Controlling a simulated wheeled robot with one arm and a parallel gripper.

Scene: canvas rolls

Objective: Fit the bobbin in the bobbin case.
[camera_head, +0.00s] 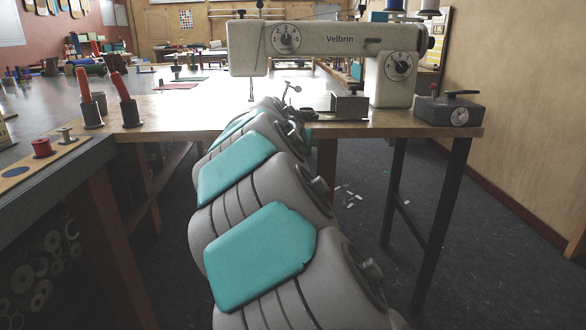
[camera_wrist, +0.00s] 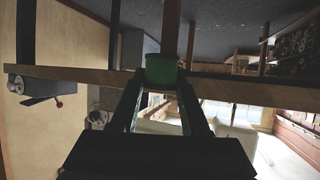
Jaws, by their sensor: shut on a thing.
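In the wrist view my gripper (camera_wrist: 163,88) is shut on a dark green round thing, which looks like the bobbin (camera_wrist: 163,68). It sits between the two fingertips. The wrist picture looks upside down, with the table edge crossing behind the bobbin. In the head view my arm reaches to the front edge of the sewing table, and its own links hide the gripper and bobbin. A sewing machine (camera_head: 330,40) marked Velbrin stands on that table. I cannot make out the bobbin case for certain; a small metal box (camera_head: 349,106) sits beneath the machine's arm.
On the left bench a wooden board (camera_head: 40,163) carries a red bobbin (camera_head: 41,148) and a small metal one (camera_head: 66,134). Two red-handled tools in holders (camera_head: 127,105) stand behind it.

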